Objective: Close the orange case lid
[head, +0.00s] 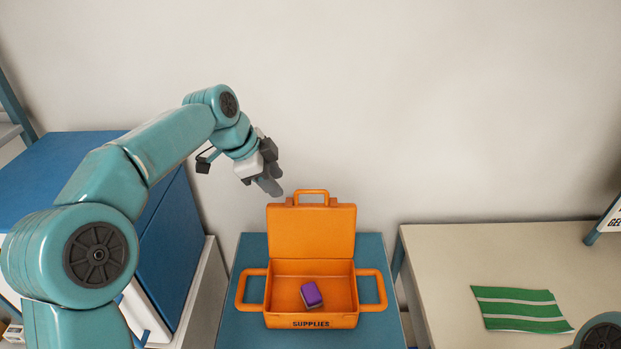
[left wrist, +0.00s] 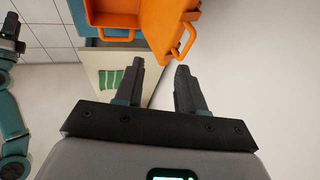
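The orange case (head: 311,320) stands on a blue table, marked SUPPLIES on its front, with a loop handle on each side. Its lid (head: 311,232) stands open and upright at the back, with a handle (head: 311,193) on its top edge. A purple block (head: 311,294) lies inside the case. My left gripper (head: 271,186) is up behind and left of the lid's top, apart from it. In the left wrist view the gripper (left wrist: 160,75) has its two fingers apart and empty, and the orange lid (left wrist: 166,25) shows beyond them.
The blue table (head: 240,320) has little bare room around the case. A large blue box (head: 165,250) stands at left. A beige table (head: 440,260) at right holds a green striped cloth (head: 520,309). A plain wall (head: 420,110) is behind.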

